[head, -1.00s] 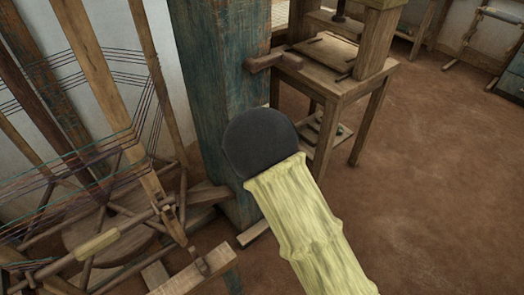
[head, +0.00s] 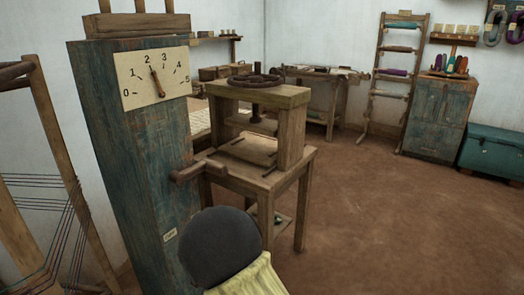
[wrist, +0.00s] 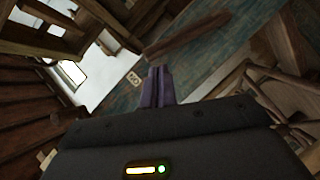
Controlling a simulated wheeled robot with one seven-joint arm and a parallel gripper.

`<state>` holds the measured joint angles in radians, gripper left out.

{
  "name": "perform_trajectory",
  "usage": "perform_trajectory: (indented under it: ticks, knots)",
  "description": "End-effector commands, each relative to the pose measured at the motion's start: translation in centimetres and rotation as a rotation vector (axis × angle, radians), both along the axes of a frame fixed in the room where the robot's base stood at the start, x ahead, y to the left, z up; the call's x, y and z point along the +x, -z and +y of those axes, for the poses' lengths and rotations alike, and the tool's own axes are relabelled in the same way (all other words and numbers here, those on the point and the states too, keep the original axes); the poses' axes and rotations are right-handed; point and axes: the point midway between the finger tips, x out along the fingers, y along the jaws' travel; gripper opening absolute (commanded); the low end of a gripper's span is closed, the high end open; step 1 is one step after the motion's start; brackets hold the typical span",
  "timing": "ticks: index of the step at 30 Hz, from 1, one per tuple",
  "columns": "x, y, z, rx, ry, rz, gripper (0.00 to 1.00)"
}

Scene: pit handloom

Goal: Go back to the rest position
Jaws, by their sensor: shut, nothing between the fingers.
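My gripper (wrist: 160,86) shows in the wrist view, its two purple-grey fingers together with nothing between them. It points toward a worn blue-green wooden post. In the head view my arm, in a pale yellow sleeve with a dark rounded end, stands at the bottom centre and hides the gripper. The blue-green post (head: 145,130) is just left of my arm.
A wooden press (head: 292,135) stands on a small table behind my arm. A warping frame with threads (head: 45,225) is at the left. A ladder rack (head: 398,80), a cabinet (head: 438,115) and a teal chest (head: 495,152) line the back right. The brown floor (head: 400,230) at right is clear.

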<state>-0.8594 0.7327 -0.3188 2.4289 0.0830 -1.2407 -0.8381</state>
Motion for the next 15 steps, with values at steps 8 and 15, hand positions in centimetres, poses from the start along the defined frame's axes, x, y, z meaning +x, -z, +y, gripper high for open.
perform_trajectory:
  ticks: [8, 15]
  knots:
    - [0.5, -0.5, -9.8, 0.177, 0.339, 0.397, 0.0]
    - [-2.8, -1.5, -17.0, 0.329, 0.629, 0.695, 0.0]
